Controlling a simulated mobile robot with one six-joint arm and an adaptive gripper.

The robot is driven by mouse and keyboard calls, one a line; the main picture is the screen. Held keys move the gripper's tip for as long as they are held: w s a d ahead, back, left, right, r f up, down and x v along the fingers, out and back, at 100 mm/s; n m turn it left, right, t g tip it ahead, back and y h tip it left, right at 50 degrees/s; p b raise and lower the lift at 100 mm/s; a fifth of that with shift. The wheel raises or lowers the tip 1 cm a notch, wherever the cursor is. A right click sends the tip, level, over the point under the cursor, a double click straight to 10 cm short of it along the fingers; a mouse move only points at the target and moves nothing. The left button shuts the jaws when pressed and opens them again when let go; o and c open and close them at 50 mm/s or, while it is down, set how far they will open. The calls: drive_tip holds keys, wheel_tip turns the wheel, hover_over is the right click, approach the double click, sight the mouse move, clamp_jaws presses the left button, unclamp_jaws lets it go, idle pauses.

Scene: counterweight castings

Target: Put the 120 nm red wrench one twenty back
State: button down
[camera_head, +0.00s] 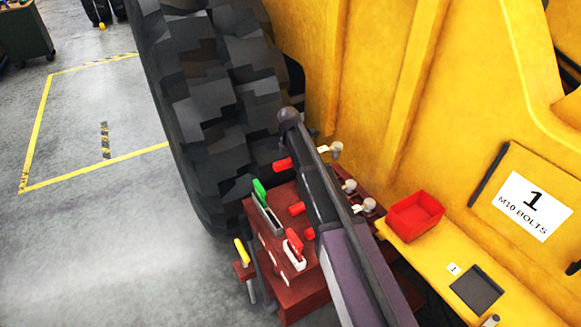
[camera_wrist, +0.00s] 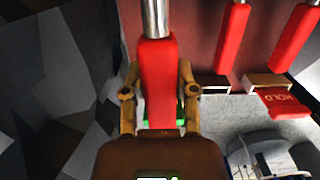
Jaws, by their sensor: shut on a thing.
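In the wrist view, my gripper (camera_wrist: 157,78) is shut on the red handle of a wrench (camera_wrist: 158,95), with a brown finger on each side. Its metal shaft runs up out of the picture. Two more red-handled wrenches (camera_wrist: 232,45) (camera_wrist: 295,40) are to its right, apart from it. In the head view, several red handles (camera_head: 282,163) lie along the dark red rack (camera_head: 308,290), partly behind my arm, which hides my gripper. Metal heads (camera_head: 336,150) show on the far side. The 120 marking is not readable. I cannot tell whether the held wrench touches the rack.
A big black tyre (camera_head: 215,110) stands close on the left. A red bin (camera_head: 415,215) sits on the yellow ledge at right. Green-handled (camera_head: 260,190) and red-handled (camera_head: 294,243) items stand in front holders. A red HOLD tag (camera_wrist: 285,100) is right of the gripper. Floor at left is open.

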drive_tip(key=shift+f, duration=0.2)
idle(0.4)
drive_tip(key=shift+f+b, duration=2.35)
drive_tip(key=shift+b, duration=0.1)
drive_tip(key=shift+w+f+b, duration=0.1)
drive_tip(key=shift+f+b, duration=0.3)
drive_tip(key=shift+b, duration=0.05)
drive_tip(key=shift+a+f+b, duration=0.15)
drive_tip(key=shift+f+b, duration=2.75)
drive_tip(key=shift+b, duration=0.05)
drive_tip(key=shift+c, duration=1.5)
unclamp_jaws()
wheel_tip(320, 180, up, 7)
drive_tip(key=p, duration=0.7)
